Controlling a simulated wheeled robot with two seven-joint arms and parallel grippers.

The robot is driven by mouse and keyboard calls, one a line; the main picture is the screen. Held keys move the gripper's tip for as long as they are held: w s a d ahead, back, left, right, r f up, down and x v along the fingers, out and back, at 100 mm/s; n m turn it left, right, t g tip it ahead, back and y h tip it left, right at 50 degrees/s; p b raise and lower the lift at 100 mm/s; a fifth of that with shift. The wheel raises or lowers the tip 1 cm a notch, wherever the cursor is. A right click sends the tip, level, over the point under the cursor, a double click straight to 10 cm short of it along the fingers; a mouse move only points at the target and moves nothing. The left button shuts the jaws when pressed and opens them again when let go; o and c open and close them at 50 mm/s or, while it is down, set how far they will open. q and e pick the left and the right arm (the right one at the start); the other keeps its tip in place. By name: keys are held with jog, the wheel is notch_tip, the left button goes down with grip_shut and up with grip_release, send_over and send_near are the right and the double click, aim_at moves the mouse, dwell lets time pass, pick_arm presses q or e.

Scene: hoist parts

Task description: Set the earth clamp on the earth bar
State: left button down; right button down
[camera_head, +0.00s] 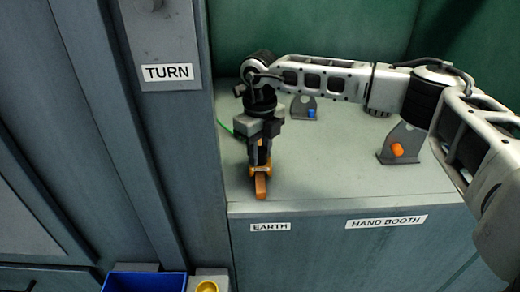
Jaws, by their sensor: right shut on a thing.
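My right gripper (260,150) points down over the front left of the grey cabinet top and is shut on the earth clamp (252,170). The clamp is yellow-orange and mostly hidden by the gripper's fingers. The copper-coloured earth bar (261,188) shows just below the clamp, at the front edge above the EARTH label (269,227). The clamp overlaps the bar in the picture; I cannot tell whether it is seated on it. A green cable (227,129) shows left of the gripper. My left gripper is not in view.
A bracket with an orange peg (397,150) stands at the right, and a bracket with a blue peg (311,114) stands behind. A panel with a TURN label (167,73) rises at the left. A blue bin (146,281) and a yellow cup (207,287) sit low in front.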

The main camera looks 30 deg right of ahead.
jog(key=shift+f, duration=0.4)
dwell(0.3)
jog(key=c, duration=1)
grip_release()
notch_tip(320, 180, up, 16)
jog(key=shift+b, duration=0.3)
